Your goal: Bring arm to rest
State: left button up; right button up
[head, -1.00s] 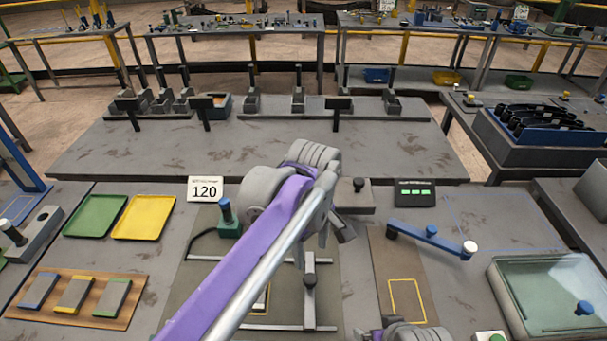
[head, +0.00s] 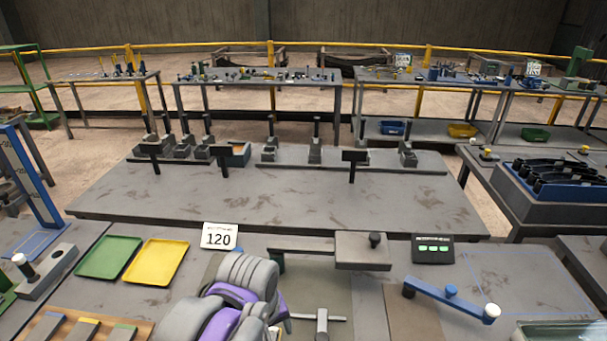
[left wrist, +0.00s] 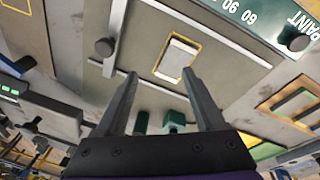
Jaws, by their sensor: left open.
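My left arm, purple and grey, shows at the bottom centre of the head view, bent over the near bench (head: 360,300). Its fingers are hidden there. In the left wrist view my left gripper (left wrist: 158,77) is open, with its two dark fingers apart and nothing held between them. Beyond the fingertips a pale rectangular plate (left wrist: 177,58) lies inside a yellow outline; the fingers appear apart from it. My right gripper does not show in either view.
A green tray (head: 109,257), a yellow tray (head: 156,268) and a "120" sign (head: 219,236) are left of centre. A grey block (head: 363,251), a display (head: 433,249) and a blue lever (head: 450,298) are to the right. A farther bench (head: 290,195) has clear space.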

pick_arm(q)
jog(key=s+a+f+m+t, duration=0.1)
jog(key=s+a+f, duration=0.1)
jog(key=s+a, duration=0.1)
jog(key=s+a+f+m+t, duration=0.1)
jog(key=s+a+f+m, duration=0.1)
jog(key=s+a+f, duration=0.1)
jog(key=s+a+f+m+t, duration=0.1)
jog(key=s+a+f, duration=0.1)
jog(key=a+f, duration=0.1)
jog(key=shift+s+a+f+y, duration=0.1)
jog(key=shift+s+a+y, duration=0.1)
jog(key=shift+a, duration=0.25)
jog(key=shift+s+a+f+y, duration=0.1)
jog(key=shift+s+a, duration=0.1)
jog(key=shift+a, duration=0.25)
jog(key=shift+s+a+f+m, duration=0.3)
jog(key=shift+s+f+m, duration=0.05)
jog(key=shift+m, duration=0.05)
dwell(2.0)
